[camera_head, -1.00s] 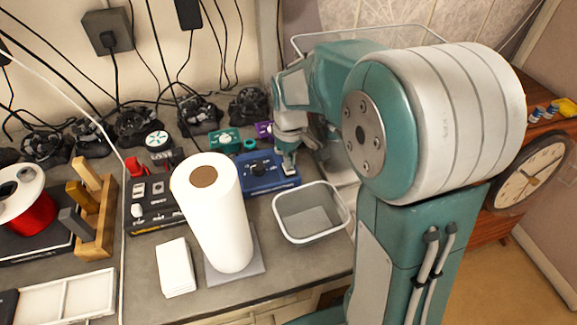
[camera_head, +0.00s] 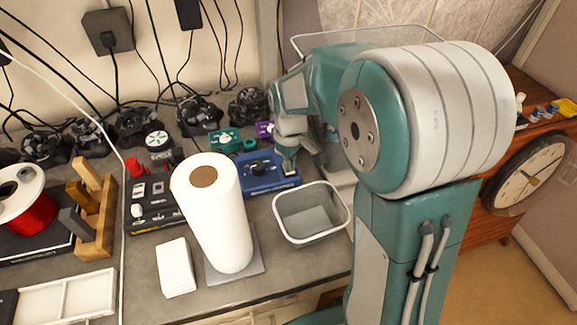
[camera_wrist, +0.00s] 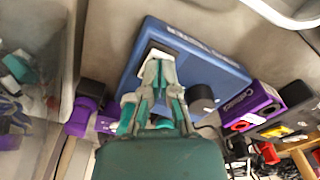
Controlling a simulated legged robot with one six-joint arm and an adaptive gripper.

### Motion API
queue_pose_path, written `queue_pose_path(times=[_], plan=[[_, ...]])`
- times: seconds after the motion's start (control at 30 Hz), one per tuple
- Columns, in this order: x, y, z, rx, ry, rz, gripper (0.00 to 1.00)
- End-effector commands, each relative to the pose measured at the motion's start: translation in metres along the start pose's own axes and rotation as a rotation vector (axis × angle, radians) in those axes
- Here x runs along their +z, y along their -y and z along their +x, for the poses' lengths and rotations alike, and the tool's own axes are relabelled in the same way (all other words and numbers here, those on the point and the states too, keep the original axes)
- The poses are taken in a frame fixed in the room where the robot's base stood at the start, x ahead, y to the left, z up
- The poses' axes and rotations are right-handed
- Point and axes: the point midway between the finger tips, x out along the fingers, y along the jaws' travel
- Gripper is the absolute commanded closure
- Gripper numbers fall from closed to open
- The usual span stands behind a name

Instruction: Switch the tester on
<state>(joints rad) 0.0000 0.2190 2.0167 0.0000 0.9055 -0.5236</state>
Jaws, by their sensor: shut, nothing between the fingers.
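The blue box (camera_head: 262,176), which I take to be the tester, sits on the bench behind the paper roll. It has a black knob (camera_head: 259,167) on its top. In the wrist view the blue box (camera_wrist: 222,72) fills the middle, with lettering along its far edge and the black knob (camera_wrist: 201,98) to the right. My gripper (camera_head: 290,170) is shut and empty over the box's right end. In the wrist view my gripper's tips (camera_wrist: 160,68) are at a pale switch-like part with a dark frame (camera_wrist: 163,50). The fingers partly hide it, so its setting and any contact are unclear.
A paper roll (camera_head: 217,225) stands in front, left of a grey bin (camera_head: 310,228). A black switch box (camera_head: 150,212) is to the left. Green (camera_head: 222,138) and purple (camera_head: 265,129) devices sit behind the blue box. Bare bench lies beside the white cards (camera_head: 175,267).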

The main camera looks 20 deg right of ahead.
Motion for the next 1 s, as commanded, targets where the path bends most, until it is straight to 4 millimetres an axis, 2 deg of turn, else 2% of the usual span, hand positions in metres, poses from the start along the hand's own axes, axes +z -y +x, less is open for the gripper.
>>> queue_pose_path(times=[0.57, 1.0], plan=[[0.000, 0.000, 0.006, -0.001, 0.001, 0.000, 1.00], [0.000, 0.000, -0.023, 0.001, -0.001, 0.000, 1.00]])
